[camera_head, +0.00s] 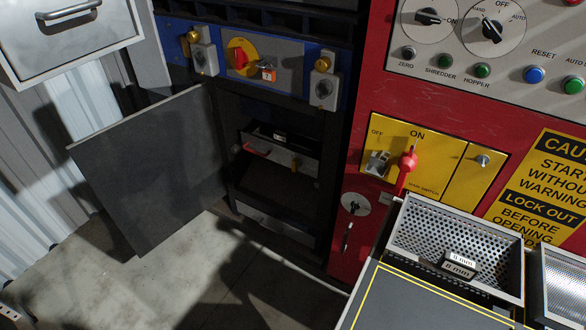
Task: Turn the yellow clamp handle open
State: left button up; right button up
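Two yellow clamp handles show on grey clamp blocks on the blue front of the dark machine. The left yellow handle (193,36) sits on top of its grey block (204,58). The right yellow handle (321,64) sits on top of its grey block (323,91). Between them is a yellow round switch (233,46) with a red knob (239,58). Whether either clamp is open or closed cannot be told. Neither of my grippers is in view.
A dark door (150,165) stands swung open at left, and a drawer-like insert (282,152) shows inside the cabinet. A red control panel (505,100) with a red-handled main switch (407,162) stands at right. A perforated tray (415,218) is at lower right.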

aim_at(295, 164)
jog(key=j+z, duration=0.3)
jog(key=z, duration=0.15)
jog(key=j+z, duration=0.3)
jog(key=z, duration=0.2)
jog(key=i+j+z, duration=0.1)
jog(key=j+z, duration=0.45)
jog(key=z, duration=0.15)
jog(key=j+z, duration=0.35)
jog(key=j+u, duration=0.35)
jog(key=i+j+u, duration=0.3)
jog(key=k+j, duration=0.05)
jog(key=k, duration=0.05)
